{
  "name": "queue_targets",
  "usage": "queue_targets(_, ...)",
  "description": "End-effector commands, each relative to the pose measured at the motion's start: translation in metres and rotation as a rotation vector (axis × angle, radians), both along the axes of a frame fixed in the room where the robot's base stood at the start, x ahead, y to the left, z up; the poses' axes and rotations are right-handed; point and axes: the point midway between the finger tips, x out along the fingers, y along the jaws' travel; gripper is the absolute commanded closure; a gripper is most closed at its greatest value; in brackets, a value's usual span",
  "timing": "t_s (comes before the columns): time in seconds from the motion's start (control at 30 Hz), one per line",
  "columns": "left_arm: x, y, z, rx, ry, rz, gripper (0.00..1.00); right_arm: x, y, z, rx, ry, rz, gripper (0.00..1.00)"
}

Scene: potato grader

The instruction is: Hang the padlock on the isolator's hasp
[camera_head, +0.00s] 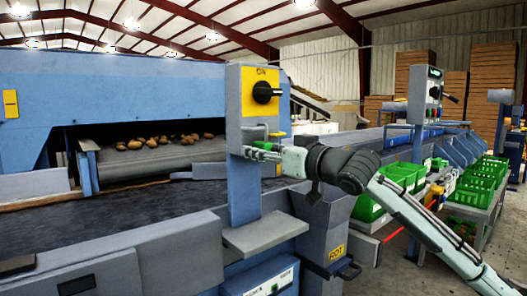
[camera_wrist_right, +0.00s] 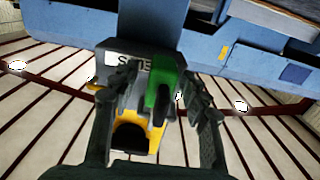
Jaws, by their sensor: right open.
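The isolator (camera_head: 260,92) is a yellow box marked ON with a black rotary knob, on a blue-grey post. In the right wrist view its yellow and black parts (camera_wrist_right: 135,135) show behind the fingers. A green padlock (camera_wrist_right: 162,80) shows between the fingers in that view; small green patches also show below the knob in the head view. My right gripper (camera_head: 250,151) is at the post below the knob, open, with a finger on either side of the padlock. The hasp and shackle are too small or hidden to tell whether they are linked. My left gripper is out of view.
A grey shelf (camera_head: 265,234) juts from the post below the gripper. A dark conveyor (camera_head: 120,221) runs at the left, with potatoes (camera_head: 165,141) on a belt behind. Green crates (camera_head: 483,180) stand on stands at the right.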

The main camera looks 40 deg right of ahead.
Motion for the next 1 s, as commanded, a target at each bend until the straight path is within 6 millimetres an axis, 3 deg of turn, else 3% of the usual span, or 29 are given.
queue_targets(0.27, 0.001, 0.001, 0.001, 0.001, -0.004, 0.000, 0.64, -0.016, -0.001, -0.002, 0.001, 0.003, 0.001, 0.54)
queue_targets(0.7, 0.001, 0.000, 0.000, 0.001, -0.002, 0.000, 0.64, -0.098, -0.008, -0.001, 0.002, 0.000, -0.001, 0.54)
queue_targets(1.0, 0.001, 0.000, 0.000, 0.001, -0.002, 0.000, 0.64, -0.120, -0.009, 0.000, 0.000, -0.001, 0.000, 0.54)
